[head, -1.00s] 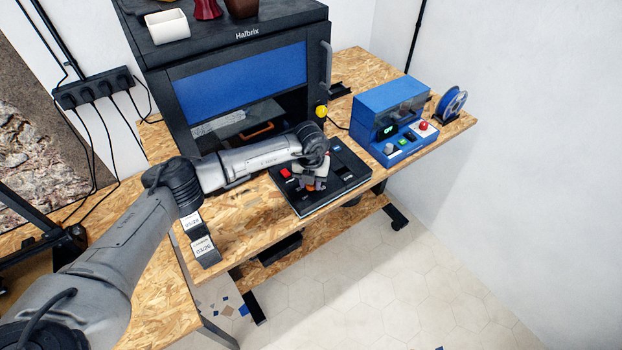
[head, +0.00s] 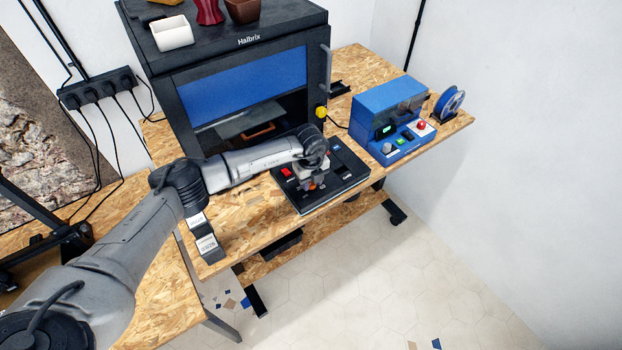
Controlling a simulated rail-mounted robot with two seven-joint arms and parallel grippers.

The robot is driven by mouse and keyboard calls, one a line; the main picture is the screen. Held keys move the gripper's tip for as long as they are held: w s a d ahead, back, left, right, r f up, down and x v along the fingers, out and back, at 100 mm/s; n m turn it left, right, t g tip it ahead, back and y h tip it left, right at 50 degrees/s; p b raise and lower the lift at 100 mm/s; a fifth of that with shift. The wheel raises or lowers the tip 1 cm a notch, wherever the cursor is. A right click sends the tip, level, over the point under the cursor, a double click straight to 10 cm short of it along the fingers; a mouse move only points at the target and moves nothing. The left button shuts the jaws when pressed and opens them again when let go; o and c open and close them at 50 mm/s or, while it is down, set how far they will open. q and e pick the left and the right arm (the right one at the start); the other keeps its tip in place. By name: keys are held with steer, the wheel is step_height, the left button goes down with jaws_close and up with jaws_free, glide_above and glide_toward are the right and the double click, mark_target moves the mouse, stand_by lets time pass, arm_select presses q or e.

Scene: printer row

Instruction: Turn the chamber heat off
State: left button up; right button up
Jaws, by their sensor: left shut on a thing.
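A black control panel (head: 345,180) lies on the wooden bench in front of the printer. A red switch (head: 287,171) shows near its left side, with a small blue-lit part and an orange spot elsewhere on it. My left gripper (head: 309,184) is over the middle of the panel, pointing down, its fingers shut on a small part of the panel that the fingers and wrist hide. I cannot tell which control it is. The dark printer marked Halbrix (head: 318,75) stands behind, with a blue front and a yellow knob (head: 321,112). My right gripper is not in view.
A blue box (head: 366,115) with a red button, a green display and a knob stands to the right, beside a blue filament spool (head: 449,103). Labelled blocks (head: 207,247) stand at the bench's front left. Pots sit on the printer.

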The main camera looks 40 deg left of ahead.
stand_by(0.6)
arm_select(q)
steer(key=o, duration=0.9)
steer(key=shift+r, duration=0.1)
steer(key=shift+r, duration=0.35)
step_height(320, 180, up, 13)
steer(key=shift+b, duration=0.9)
